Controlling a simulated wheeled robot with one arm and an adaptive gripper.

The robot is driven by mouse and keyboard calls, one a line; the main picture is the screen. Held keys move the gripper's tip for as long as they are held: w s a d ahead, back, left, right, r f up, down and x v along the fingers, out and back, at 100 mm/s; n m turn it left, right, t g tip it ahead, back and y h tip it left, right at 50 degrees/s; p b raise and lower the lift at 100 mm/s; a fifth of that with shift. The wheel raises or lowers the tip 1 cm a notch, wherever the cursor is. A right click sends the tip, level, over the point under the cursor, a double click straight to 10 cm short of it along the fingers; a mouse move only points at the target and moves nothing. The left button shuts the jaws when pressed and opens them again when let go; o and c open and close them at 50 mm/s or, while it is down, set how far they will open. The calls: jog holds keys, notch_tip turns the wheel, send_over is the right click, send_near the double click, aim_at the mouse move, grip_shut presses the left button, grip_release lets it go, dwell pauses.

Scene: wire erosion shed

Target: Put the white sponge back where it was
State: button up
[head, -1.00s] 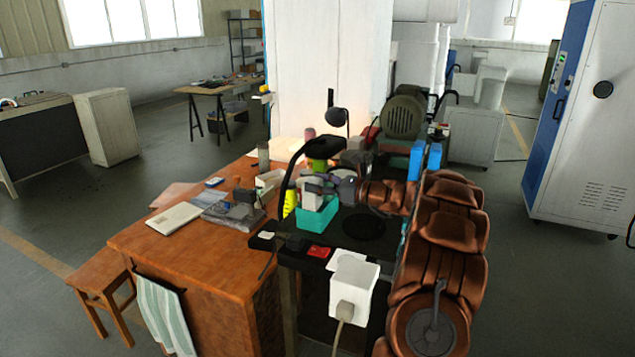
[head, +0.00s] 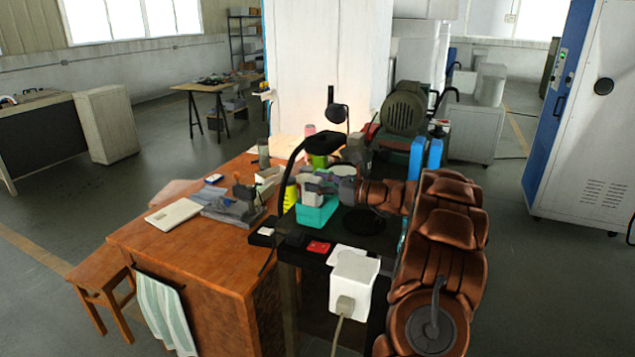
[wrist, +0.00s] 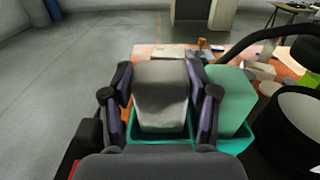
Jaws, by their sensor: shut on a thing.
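The white sponge (wrist: 162,108) is between the two fingers of my gripper (wrist: 161,82) in the wrist view, its upper part in grey shade. My gripper is shut on it. A teal tray (wrist: 178,141) shows below and around the sponge, and I cannot tell whether the sponge touches its floor. A green block (wrist: 229,103) stands in the tray just right of my gripper. In the head view my gripper (head: 316,185) is over the teal tray (head: 316,216), and the sponge is small and partly hidden there.
A black lamp arm (head: 292,160) curves close behind the tray. A white box with a cable (head: 353,288) sits at the near edge of the dark bench. A red item (head: 318,247) lies in front of the tray. The wooden desk (head: 180,255) at left has a notebook (head: 174,215).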

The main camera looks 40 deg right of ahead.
jog(key=shift+f, duration=0.4)
jog(key=o, duration=1)
jog(key=shift+c, duration=0.2)
jog(key=shift+s, duration=0.1)
jog(key=v, duration=1.2)
